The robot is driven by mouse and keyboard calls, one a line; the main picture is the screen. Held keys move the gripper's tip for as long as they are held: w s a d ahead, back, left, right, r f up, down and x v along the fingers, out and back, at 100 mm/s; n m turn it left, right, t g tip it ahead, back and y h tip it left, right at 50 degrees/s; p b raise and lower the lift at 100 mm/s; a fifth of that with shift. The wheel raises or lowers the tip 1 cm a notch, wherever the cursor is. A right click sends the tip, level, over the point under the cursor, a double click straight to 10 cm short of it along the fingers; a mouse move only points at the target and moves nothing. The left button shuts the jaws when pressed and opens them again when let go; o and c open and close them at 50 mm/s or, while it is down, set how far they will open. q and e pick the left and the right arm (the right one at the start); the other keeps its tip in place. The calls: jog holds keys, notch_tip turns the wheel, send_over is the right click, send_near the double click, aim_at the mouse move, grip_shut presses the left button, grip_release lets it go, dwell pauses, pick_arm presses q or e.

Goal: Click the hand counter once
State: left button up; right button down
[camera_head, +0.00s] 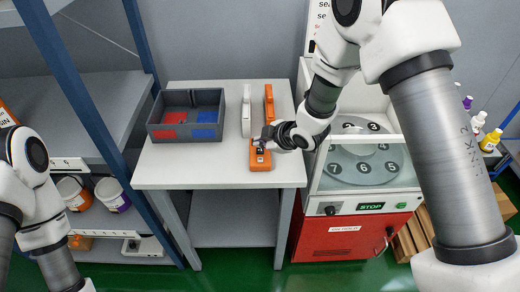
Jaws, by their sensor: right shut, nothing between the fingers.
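A small orange device with a dark top, which looks like the hand counter (260,163), sits near the front right of the white table (210,165). My right gripper (266,141) reaches in from the right and is shut, with nothing in its fingers. Its fingertips are at the back edge of the orange device and hide part of it. I cannot tell whether they touch it. Of my left arm only links show at the left edge; its gripper is out of view.
A grey divided tray (186,134) with red and blue compartments stands at the table's left. A white upright piece (246,110) and an orange one (269,103) stand behind the device. A red-and-white machine (345,229) is at the right, a blue-framed shelf (80,97) at the left.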

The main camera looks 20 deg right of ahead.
aim_at(261, 152)
jog(key=shift+f, duration=0.1)
jog(key=shift+f+b, duration=0.3)
jog(key=shift+f+b, duration=0.35)
jog(key=shift+f, duration=0.1)
dwell(0.5)
jog(key=shift+r, duration=0.15)
jog(key=shift+r+p, duration=0.7)
jog(key=shift+r, duration=0.05)
notch_tip(261, 152, up, 5)
jog(key=p, duration=0.4)
dwell(0.4)
